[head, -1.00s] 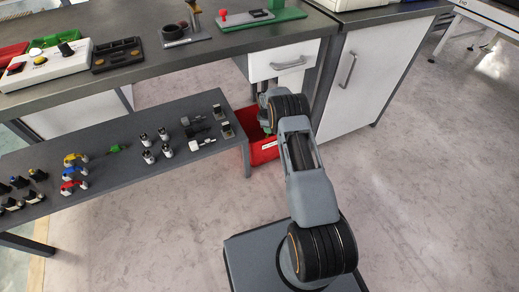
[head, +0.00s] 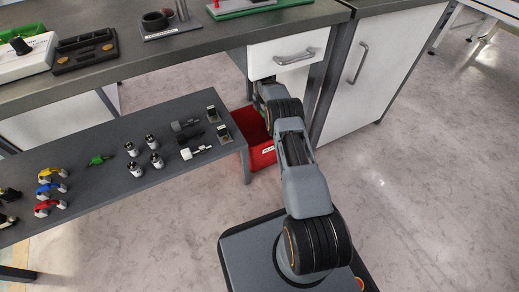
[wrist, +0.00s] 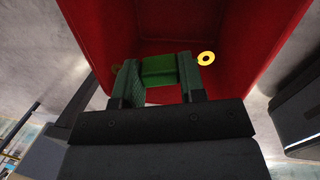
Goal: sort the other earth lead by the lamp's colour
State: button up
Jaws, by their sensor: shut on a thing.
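My gripper (wrist: 160,82) is shut on a green earth lead (wrist: 159,67) in the wrist view. A yellow ring end shows to the right of the jaws, and part of another to the left. Behind the lead is the inside of the red bin (wrist: 225,30); I cannot tell how deep the lead is in it. In the head view the red bin (head: 262,156) stands on the floor beside the low bench, and my arm hides the jaws. Another green lead (head: 98,160) lies on the low bench. I cannot make out a lit lamp.
The low bench (head: 120,200) also bears yellow, blue and red pieces (head: 50,188), several silver-topped cylinders and small connectors. A white drawer (head: 290,52) is close above my arm. A white cabinet (head: 372,80) stands to the right. The floor at the right is clear.

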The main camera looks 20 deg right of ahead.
notch_tip(320, 180, down, 4)
jog(key=shift+f+b, duration=0.2)
jog(key=shift+b, duration=0.8)
jog(key=o, duration=1.1)
jog(key=shift+c, duration=0.2)
